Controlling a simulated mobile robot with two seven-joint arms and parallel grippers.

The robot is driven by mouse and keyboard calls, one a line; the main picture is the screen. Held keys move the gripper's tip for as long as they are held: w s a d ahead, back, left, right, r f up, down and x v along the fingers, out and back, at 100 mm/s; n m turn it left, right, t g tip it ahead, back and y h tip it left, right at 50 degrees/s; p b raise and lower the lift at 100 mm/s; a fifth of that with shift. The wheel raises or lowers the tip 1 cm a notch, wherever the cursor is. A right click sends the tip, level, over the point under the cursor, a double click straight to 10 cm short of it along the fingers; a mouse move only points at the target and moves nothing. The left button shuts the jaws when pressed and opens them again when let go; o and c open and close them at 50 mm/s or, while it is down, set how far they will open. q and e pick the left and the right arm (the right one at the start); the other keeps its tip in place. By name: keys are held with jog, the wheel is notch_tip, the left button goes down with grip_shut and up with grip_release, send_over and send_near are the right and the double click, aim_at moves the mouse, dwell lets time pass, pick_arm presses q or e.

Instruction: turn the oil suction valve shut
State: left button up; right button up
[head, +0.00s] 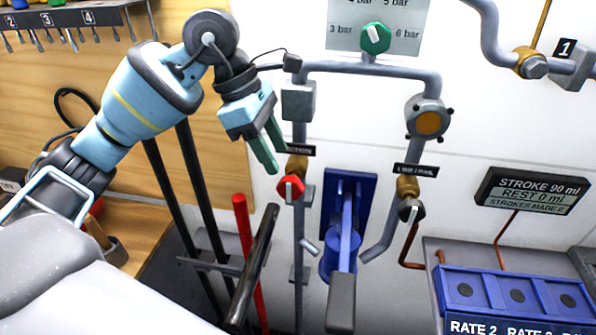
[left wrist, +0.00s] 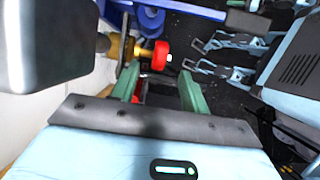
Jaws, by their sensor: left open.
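The suction valve has a red knob (head: 290,188) with a white pointer mark. It sits on a brass body (head: 297,165) on the left grey pipe, below a black label (head: 300,150) whose lettering is partly hidden by my gripper. My left gripper (head: 272,155) is open and empty, just above and left of the knob, its green fingers pointing down toward it. In the left wrist view the red knob (left wrist: 160,55) shows just beyond the gap between the open fingers (left wrist: 160,85), with the brass body beside it. I see no clear contact.
A second brass valve with a dark knob (head: 411,209) is on the right pipe. A blue pump (head: 340,250) with a grey-ended lever stands between the pipes. Red (head: 243,220) and black rods stand at left. A green selector knob (head: 376,38) is above; a blue rate box (head: 450,285) is at right.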

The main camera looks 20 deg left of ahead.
aim_at(286, 179)
pick_arm(q)
jog(key=shift+s+d+f, duration=0.15)
jog(key=shift+f, duration=0.25)
jog(key=b+x, duration=0.2)
jog(key=x, duration=0.4)
jog(key=shift+d+f+b, duration=0.25)
jog(key=shift+f+b, duration=0.1)
jog(key=shift+f, duration=0.1)
pick_arm(e)
jog(key=shift+g, duration=0.5)
jog(key=s+f, duration=0.1)
jog(key=f, duration=0.1)
jog(key=s+f, duration=0.1)
jog(key=s, duration=0.1)
jog(key=shift+s+a+f, duration=0.25)
jog(key=shift+a+f, duration=0.15)
pick_arm(q)
jog(key=shift+c, duration=0.3)
jog(key=shift+r, duration=0.1)
jog(key=c, duration=0.9)
pick_arm(e)
jog(key=shift+d, duration=0.15)
